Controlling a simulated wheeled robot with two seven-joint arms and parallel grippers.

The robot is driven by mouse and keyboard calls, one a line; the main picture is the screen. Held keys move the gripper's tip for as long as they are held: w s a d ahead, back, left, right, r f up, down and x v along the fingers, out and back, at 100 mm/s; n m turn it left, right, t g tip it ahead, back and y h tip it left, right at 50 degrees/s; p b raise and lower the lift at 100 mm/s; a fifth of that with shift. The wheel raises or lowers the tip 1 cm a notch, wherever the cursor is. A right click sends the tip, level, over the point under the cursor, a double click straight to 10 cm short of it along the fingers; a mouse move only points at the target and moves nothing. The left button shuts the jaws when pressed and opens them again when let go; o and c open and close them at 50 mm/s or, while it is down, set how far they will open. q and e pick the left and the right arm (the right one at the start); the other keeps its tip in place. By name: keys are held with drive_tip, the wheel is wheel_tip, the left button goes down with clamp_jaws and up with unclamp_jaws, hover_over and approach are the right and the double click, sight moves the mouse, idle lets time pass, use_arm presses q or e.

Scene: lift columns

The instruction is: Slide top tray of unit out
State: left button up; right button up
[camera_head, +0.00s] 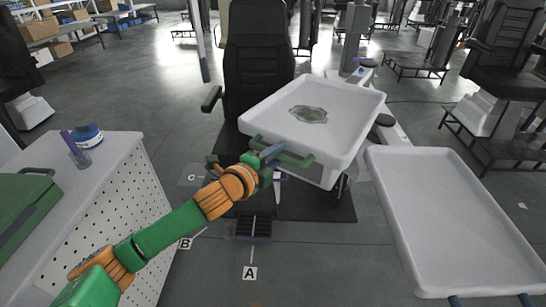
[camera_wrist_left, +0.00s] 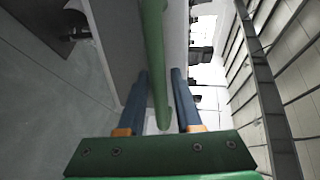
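The top tray (camera_head: 345,98) of the unit is a white, shallow tray with a raised rim, in the middle of the head view. A green bar handle (camera_head: 288,157) is on its near edge. My left gripper (camera_head: 272,158) is at the left part of this handle. In the left wrist view, the green handle (camera_wrist_left: 155,55) runs between the two blue fingers of my left gripper (camera_wrist_left: 160,85). The fingers stand apart with gaps beside the bar, so they look open around it. My right gripper is not in view.
A greenish transparent item (camera_head: 308,114) lies on the top tray. A second white tray (camera_head: 455,220) is at the right. A white perforated cabinet (camera_head: 112,200) at the left carries a green case (camera_head: 25,210) and a blue-lidded jar (camera_head: 88,136). A black chair (camera_head: 258,60) stands behind.

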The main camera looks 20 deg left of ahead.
use_arm(q)
drive_tip(key=b+v, duration=0.1)
drive_tip(key=v, duration=0.5)
drive_tip(key=shift+s, duration=0.3)
drive_tip(key=shift+a, duration=0.15)
drive_tip(key=a+f+n+g+y, duration=0.2)
drive_tip(key=a+f+n, duration=0.25)
drive_tip(key=f, duration=0.75)
drive_tip(key=a+f+n+g+y, duration=0.25)
drive_tip(key=f+n, duration=0.25)
drive_tip(key=f, duration=0.7)
drive_tip(key=s+a+f+n+g, duration=0.1)
drive_tip(key=s+f+n+g, duration=0.1)
drive_tip(key=s+f, duration=0.4)
drive_tip(key=s+a+f+n+g, duration=0.15)
drive_tip(key=s+f, duration=0.25)
drive_tip(key=f, duration=0.4)
drive_tip(key=s+d+f+n+g, duration=0.1)
drive_tip(key=s+f, duration=0.3)
drive_tip(key=s, duration=0.5)
drive_tip(key=s+d+f+n+g, duration=0.2)
drive_tip(key=s+d+f+g, duration=0.1)
drive_tip(key=s, duration=0.7)
drive_tip(key=s+d+f+n+g, duration=0.2)
drive_tip(key=s+d+f, duration=0.2)
drive_tip(key=s, duration=0.5)
wheel_tip(320, 180, down, 3)
drive_tip(key=shift+s+r+h, duration=0.15)
drive_tip(key=shift+s+h, duration=0.2)
drive_tip(key=shift+s, duration=0.05)
